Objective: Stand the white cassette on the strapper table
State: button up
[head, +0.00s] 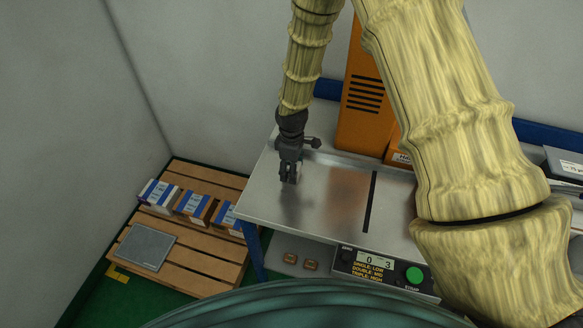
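The strapper table (325,215) is a bare metal top with a dark slot across it, in the middle of the head view. My gripper (290,179) points down over the left part of this table. Its fingers are small and dark in this view, and I cannot tell whether they are open or shut, or whether they hold anything. I cannot make out a white cassette anywhere. My arm covers the right part of the table.
An orange machine housing (362,100) stands behind the table. A control panel (378,268) with a green button is at its front. Several white-and-blue cartons (195,205) and a grey plate (145,247) lie on a wooden pallet (195,262) at left. Two small brown pieces (290,258) lie below the table.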

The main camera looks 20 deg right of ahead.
notch_tip(320, 180, up, 12)
jog(key=b, duration=0.4)
jog(key=shift+r, duration=0.15)
dwell(0.6)
jog(key=shift+a, duration=0.1)
